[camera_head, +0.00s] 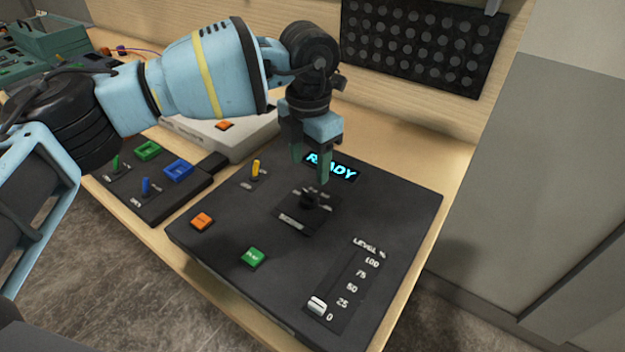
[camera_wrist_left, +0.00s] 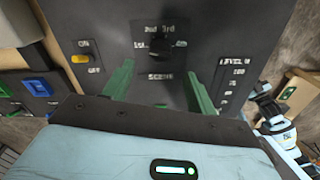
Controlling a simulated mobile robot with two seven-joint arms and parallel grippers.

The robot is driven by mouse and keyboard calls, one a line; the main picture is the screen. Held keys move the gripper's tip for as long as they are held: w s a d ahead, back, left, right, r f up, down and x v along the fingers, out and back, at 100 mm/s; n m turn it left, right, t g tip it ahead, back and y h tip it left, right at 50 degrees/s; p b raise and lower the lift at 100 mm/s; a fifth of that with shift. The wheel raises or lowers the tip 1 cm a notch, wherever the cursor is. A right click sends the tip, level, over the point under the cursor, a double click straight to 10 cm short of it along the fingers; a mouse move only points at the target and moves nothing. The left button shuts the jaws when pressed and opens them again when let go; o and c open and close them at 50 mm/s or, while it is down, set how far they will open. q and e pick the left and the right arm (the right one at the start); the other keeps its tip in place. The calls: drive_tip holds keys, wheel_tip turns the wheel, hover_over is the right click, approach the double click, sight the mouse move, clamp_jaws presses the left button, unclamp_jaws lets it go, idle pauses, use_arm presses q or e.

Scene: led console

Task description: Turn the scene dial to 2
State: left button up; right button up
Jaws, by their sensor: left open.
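The scene dial (camera_head: 309,202) is a black knob on the dark console (camera_head: 225,248). In the left wrist view the dial (camera_wrist_left: 161,47) sits above its "SCENE" label, with position marks around it. I cannot tell which mark it points to. My left gripper (camera_head: 311,172) points down above and behind the dial. Its green fingers are open, and in the left wrist view (camera_wrist_left: 160,85) they stand to either side below the dial, with nothing between them. The console display (camera_head: 331,166) reads "READY" in blue, partly hidden by a finger. My right gripper is not in view.
The console also carries a yellow switch (camera_head: 255,170), an orange button (camera_head: 202,221), a green button (camera_head: 251,257) and a level slider (camera_head: 318,305) near 0. A smaller switch panel (camera_head: 150,205) and a white box (camera_head: 245,138) stand to the left. A perforated board (camera_head: 420,45) hangs behind.

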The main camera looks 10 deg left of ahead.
sight(310, 193)
use_arm(q)
drive_tip(key=shift+s+f, duration=0.25)
drive_tip(key=shift+f, duration=0.15)
drive_tip(key=shift+w+f, duration=0.15)
drive_tip(key=shift+f, duration=3.35)
drive_tip(key=c, duration=1)
